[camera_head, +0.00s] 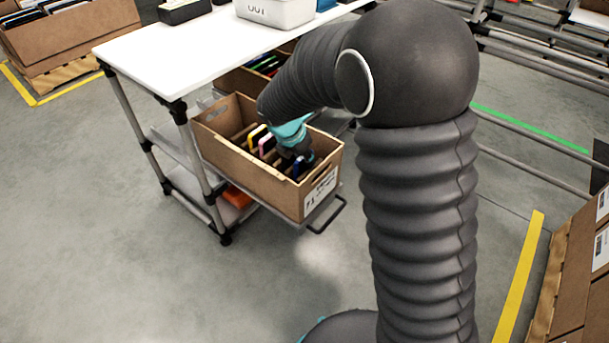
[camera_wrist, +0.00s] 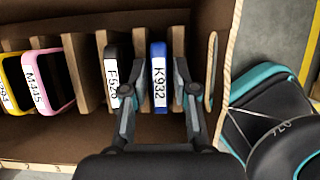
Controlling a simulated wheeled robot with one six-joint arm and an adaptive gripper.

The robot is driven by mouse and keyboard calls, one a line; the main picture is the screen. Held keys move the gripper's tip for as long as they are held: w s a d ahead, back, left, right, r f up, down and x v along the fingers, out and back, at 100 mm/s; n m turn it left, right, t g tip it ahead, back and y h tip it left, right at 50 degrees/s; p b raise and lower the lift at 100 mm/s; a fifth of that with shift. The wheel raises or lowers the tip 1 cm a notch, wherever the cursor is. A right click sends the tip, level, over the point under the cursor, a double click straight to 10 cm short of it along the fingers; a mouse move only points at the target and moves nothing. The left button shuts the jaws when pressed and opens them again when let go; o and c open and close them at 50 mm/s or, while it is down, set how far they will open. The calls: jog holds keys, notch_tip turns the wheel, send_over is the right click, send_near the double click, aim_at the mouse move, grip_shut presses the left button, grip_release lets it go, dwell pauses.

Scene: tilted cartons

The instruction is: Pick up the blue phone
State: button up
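The blue phone (camera_wrist: 158,65) stands upright in a slot of the brown carton (camera_wrist: 30,147), with a white label reading K932. In the wrist view, my gripper (camera_wrist: 155,88) is open, with one finger to the left of the phone and one to the right. I see gaps between the fingers and the phone, and cannot tell how deep the fingertips reach. In the head view, my gripper (camera_head: 296,150) is down in the carton (camera_head: 250,172), near its right end, and hides much of the contents.
A black phone (camera_wrist: 112,75) stands close left of my left finger. Pink (camera_wrist: 50,80) and yellow (camera_wrist: 14,85) phones stand farther left. Wooden dividers (camera_wrist: 78,72) separate the slots. The carton wall (camera_wrist: 232,60) is close on the right. A white tabletop (camera_head: 190,58) overhangs behind the carton.

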grip_shut()
jog(key=shift+r, duration=0.15)
